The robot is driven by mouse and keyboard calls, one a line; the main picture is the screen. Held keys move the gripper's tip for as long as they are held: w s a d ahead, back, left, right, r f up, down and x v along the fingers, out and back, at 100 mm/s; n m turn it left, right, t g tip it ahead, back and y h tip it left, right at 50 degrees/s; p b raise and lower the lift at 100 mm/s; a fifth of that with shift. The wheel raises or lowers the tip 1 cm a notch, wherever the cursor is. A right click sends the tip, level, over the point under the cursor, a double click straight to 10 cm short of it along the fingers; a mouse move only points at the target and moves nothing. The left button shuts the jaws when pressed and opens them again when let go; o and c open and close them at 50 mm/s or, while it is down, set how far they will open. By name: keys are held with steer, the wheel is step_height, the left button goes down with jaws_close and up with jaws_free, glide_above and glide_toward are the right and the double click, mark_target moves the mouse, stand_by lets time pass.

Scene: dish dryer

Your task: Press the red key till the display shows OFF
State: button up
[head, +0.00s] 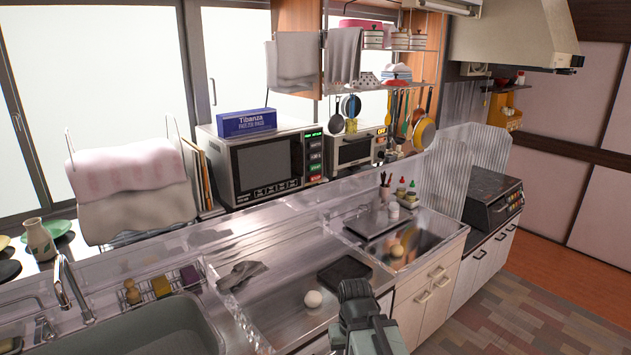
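A silver microwave-like appliance (265,165) stands at the back of the counter, below the window. Its right-hand panel has a lit green display (313,134) whose text is too small to read. Below it are several keys, with a green key (315,168) above a red key (315,178). A smaller oven (355,148) to its right carries a yellow lit display (382,132) that appears to read OFF. My gripper (356,289) is dark and low at the bottom centre, near the counter's front edge, far from the keys. Its fingers cannot be made out clearly.
A blue box (246,122) lies on the appliance. A white ball-like object (313,299), a black tray (343,272) and a grey cloth (241,275) are on the steel counter. A hanging rack (375,85) with pans stands above the oven. Open floor lies at right.

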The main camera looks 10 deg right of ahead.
jaws_close()
steer(key=shift+a, duration=0.15)
stand_by(1.4)
